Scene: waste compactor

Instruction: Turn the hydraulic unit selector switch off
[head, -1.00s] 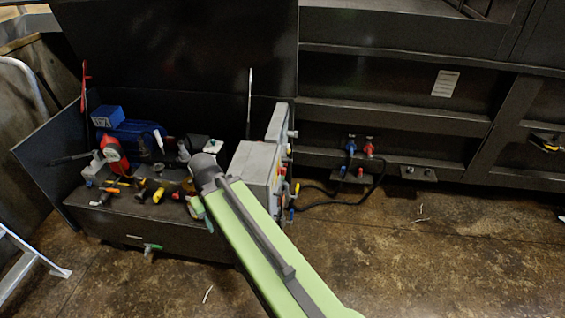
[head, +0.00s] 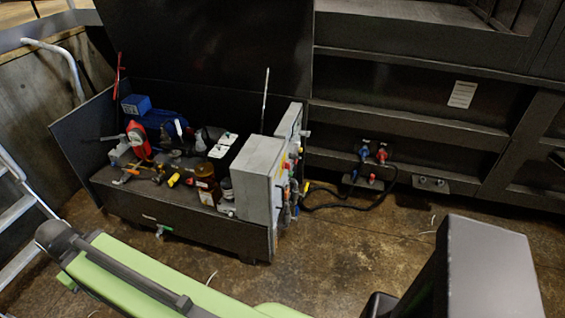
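The hydraulic unit (head: 185,228) stands left of the middle, its dark lid raised. Inside are a blue motor (head: 148,128), a red round part (head: 136,135) and several small fittings. A grey control box (head: 258,180) stands at its right end. Small coloured controls (head: 293,185) show edge-on along the box's right side. I cannot tell which of them is the selector switch or how it is set. My green arm crosses the lower left in front of the unit, clear of the control box in the picture. I cannot make out my gripper.
Red and blue connectors (head: 372,155) with a black cable (head: 345,205) are by the dark compactor wall (head: 400,85) on the right. A pale ladder (head: 20,215) stands at the far left. Brown floor (head: 350,250) right of the unit is open.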

